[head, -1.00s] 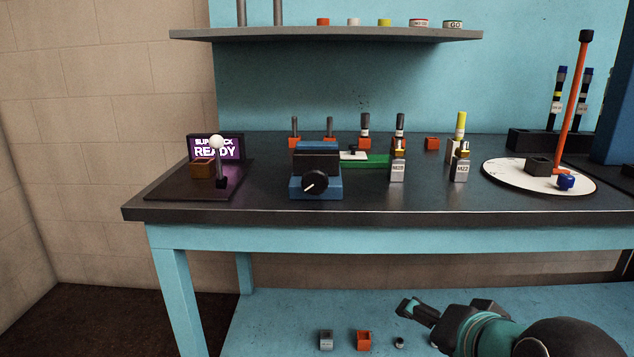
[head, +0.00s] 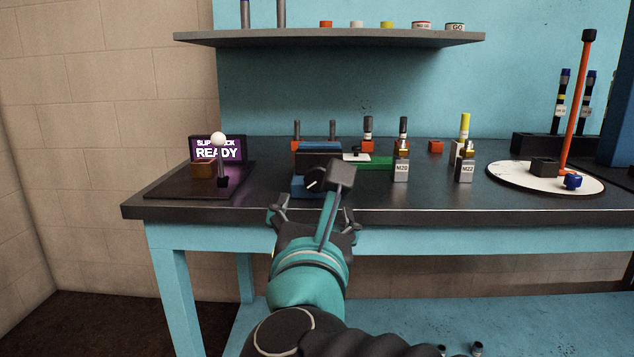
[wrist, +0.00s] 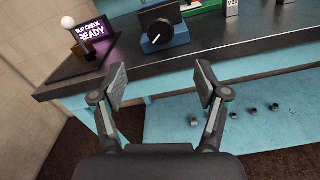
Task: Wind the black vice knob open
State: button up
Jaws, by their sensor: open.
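The blue vice (head: 318,157) stands on the dark bench top near its front edge. Its round black knob (head: 316,179) faces me with a white pointer line slanting up to the right; my gripper and wrist partly cover it in the head view. The wrist view shows the whole knob (wrist: 159,38) beyond the fingertips. My gripper (head: 312,210) is in front of the bench edge, short of the knob and apart from it. In the wrist view my gripper (wrist: 162,82) is open with nothing between its fingers.
A display panel (head: 217,149) and a white-balled lever (head: 218,142) stand left of the vice. M20 (head: 401,168) and M22 (head: 464,168) blocks stand to the right. The bench's front edge (head: 420,216) lies just beyond my gripper. A shelf (head: 330,39) hangs above.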

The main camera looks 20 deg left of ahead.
aim_at(317, 180)
jog(key=p+x, duration=0.1)
jog(key=x, duration=1.2)
jog(key=shift+w, duration=0.4)
jog(key=c, duration=1.2)
